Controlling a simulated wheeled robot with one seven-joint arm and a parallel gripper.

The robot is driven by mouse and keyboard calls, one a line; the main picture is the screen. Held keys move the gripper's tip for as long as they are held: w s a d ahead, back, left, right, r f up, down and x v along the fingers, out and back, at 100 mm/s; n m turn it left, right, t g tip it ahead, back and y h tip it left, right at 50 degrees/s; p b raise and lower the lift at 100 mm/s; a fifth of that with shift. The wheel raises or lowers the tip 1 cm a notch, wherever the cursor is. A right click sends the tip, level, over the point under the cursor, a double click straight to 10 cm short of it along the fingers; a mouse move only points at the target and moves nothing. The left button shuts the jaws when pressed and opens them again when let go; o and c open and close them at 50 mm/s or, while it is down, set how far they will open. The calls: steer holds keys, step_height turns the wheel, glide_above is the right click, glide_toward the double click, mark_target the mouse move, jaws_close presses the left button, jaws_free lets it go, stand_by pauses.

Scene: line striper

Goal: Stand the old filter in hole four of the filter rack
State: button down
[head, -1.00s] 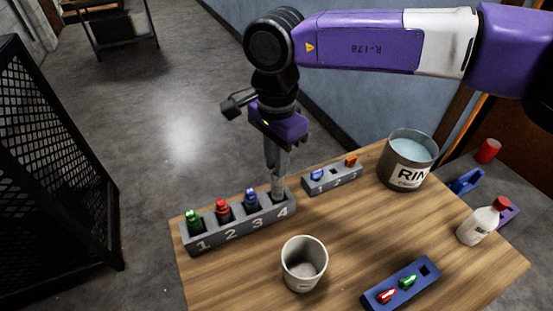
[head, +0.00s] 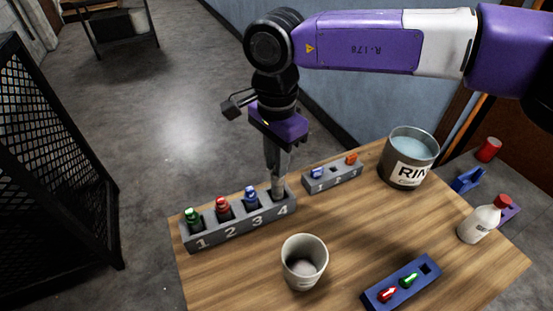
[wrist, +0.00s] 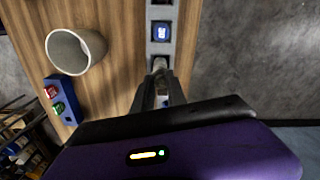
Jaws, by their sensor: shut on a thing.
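The grey filter rack (head: 237,229) lies along the left back of the wooden table, its holes numbered 1 to 4. Holes one, two and three hold a green, a red and a blue filter (head: 251,198). My gripper (head: 278,182) points down over hole four. It is shut on the old filter (head: 278,193), a pale grey piece that stands upright, its lower end at or in hole four. How deep it sits is hard to tell. In the wrist view the fingers reach the filter (wrist: 159,64) at the end of the rack (wrist: 152,47).
A small grey rack (head: 335,179) with a blue and an orange piece stands just right of hole four. Bare wood lies in front of the rack.

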steer(key=shift+f+b, duration=1.15)
steer(key=shift+f, duration=0.75)
stand_by(0.4)
steer(key=c, duration=0.9)
jaws_free()
steer(key=shift+c, duration=0.2)
steer(key=shift+r, duration=0.1)
steer(key=shift+r+p, duration=2.15)
steer(key=shift+r, duration=1.25)
